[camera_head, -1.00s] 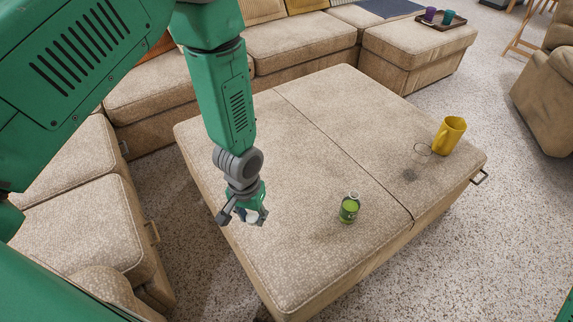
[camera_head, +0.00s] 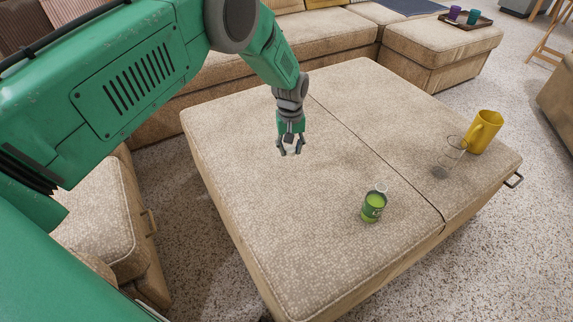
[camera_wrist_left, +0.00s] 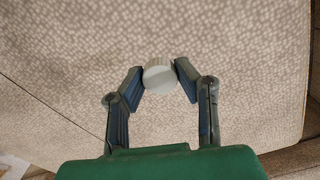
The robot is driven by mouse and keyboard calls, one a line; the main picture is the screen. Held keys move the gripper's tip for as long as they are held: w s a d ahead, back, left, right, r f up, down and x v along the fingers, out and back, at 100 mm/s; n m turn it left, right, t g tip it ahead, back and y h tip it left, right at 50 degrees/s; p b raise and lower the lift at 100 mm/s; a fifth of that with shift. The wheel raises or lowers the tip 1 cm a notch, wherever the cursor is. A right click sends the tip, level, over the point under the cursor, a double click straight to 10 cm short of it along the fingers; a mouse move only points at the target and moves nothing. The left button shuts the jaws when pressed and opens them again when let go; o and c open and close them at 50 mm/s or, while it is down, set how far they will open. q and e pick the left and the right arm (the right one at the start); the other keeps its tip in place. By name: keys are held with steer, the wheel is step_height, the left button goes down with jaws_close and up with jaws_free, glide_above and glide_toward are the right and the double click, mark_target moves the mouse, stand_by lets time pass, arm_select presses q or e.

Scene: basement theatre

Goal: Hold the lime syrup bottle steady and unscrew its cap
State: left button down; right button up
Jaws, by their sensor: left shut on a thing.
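The lime syrup bottle (camera_head: 373,208), small and green with a dark label, stands upright on the beige ottoman (camera_head: 300,220). Its top looks pale or clear; details there are too small to tell. My left gripper (camera_head: 290,150) is above the ottoman, behind and to the left of the bottle and clear of it. It is shut on a round whitish cap, which the left wrist view shows as a cap (camera_wrist_left: 159,76) between the two fingertips. My right gripper is not in view.
A tray (camera_head: 478,24) with cups rests on the sofa behind. The ottoman's left and middle are clear.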

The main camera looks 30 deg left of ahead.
arm_select(q)
steer(key=b, duration=0.2)
glide_above(292, 175)
steer(key=f, duration=0.4)
steer(key=shift+w+d+f, duration=0.25)
steer(key=shift+d+f, duration=0.05)
steer(key=shift+d, duration=0.1)
steer(key=shift+f, duration=0.3)
steer(key=f+b, duration=0.1)
steer(key=f, duration=0.1)
steer(key=a+f, duration=0.1)
steer(key=shift+a+f+b, duration=0.15)
steer(key=shift+f+b, duration=0.2)
steer(key=shift+a+f, duration=0.1)
steer(key=shift+d, duration=0.6)
steer(key=shift+s+a+f, duration=0.2)
steer(key=shift+s+f, duration=0.05)
steer(key=shift+f, duration=0.1)
steer(key=c, duration=1.4)
jaws_free()
steer(key=shift+o, duration=1)
steer(key=shift+w+f, duration=0.1)
steer(key=shift+f, duration=0.2)
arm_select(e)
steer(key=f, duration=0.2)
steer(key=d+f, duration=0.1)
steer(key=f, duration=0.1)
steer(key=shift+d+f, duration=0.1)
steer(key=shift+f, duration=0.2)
